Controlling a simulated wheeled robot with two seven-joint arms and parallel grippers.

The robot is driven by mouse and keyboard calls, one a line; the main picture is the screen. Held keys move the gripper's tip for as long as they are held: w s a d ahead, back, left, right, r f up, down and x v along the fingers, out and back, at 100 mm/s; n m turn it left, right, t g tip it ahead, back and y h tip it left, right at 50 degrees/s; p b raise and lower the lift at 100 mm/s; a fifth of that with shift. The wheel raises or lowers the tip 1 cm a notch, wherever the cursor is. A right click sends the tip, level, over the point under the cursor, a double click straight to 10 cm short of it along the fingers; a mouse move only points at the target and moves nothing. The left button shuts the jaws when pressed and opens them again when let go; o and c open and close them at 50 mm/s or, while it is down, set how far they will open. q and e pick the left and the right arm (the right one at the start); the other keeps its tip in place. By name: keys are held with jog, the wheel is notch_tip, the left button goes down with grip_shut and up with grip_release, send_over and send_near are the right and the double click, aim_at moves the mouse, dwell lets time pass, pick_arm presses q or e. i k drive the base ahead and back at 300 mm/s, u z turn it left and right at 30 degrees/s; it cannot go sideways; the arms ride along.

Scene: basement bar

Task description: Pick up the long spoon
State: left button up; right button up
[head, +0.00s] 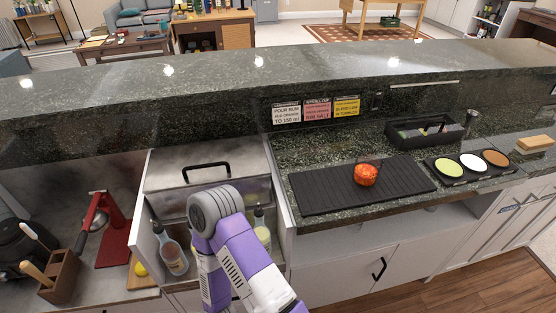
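I cannot make out a long spoon for certain. A wooden holder (62,277) at the lower left has light wooden handles sticking out; their lower ends are hidden inside it. A black caddy (427,131) on the right of the counter holds small items too small to tell apart. One of my purple and grey arms bends up in the lower middle, in front of the open bottle compartment. Neither of my grippers shows in the head view.
A red press (113,233), bottles (172,252) and a lidded ice bin (190,176) fill the left.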

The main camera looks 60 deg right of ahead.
aim_at(30, 232)
jog(key=u, duration=1.45)
jog(key=i, duration=1.35)
